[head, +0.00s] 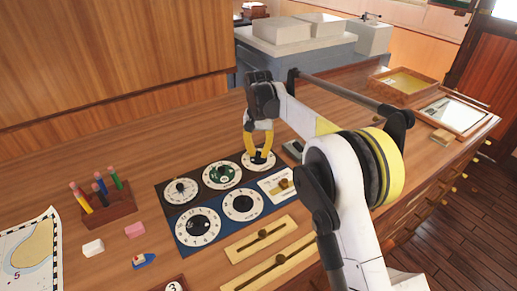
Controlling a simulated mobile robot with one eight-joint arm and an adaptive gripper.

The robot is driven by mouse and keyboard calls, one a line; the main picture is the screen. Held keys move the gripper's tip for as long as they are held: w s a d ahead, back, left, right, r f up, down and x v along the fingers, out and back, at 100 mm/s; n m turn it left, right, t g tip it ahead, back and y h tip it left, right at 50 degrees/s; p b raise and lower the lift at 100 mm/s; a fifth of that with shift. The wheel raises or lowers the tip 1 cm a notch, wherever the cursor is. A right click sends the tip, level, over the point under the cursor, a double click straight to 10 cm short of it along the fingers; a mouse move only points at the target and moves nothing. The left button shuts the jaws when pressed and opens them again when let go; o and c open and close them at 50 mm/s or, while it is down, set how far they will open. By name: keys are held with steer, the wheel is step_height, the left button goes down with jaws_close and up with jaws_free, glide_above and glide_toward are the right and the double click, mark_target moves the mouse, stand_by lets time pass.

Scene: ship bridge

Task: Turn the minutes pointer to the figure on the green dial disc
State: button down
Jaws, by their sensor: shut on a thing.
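The dial panel (216,215), black at the back and blue in front, lies on the wooden counter. It carries several round white dials. The green dial disc (223,171) is in the middle of its back row; its figure is too small to read. My gripper (259,156) points down at the back right dial (271,163), its yellow fingers shut on the small pointer knob at that dial's centre. The fingers hide most of the knob and its direction. I cannot read which dial is labelled minutes. The front left dial (212,238) has figures around its rim.
A pencil block (118,212), erasers (135,230), a toy boat (144,261) and a chart (30,240) lie left. Trays (428,84) stand back right.

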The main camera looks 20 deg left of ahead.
mark_target(259, 153)
steer(key=shift+n+p, duration=0.6)
steer(key=shift+n, duration=0.9)
steer(key=c, duration=1.3)
jaws_free()
steer(key=shift+o, duration=0.2)
step_height(259, 153, up, 12)
steer(key=shift+d, duration=0.1)
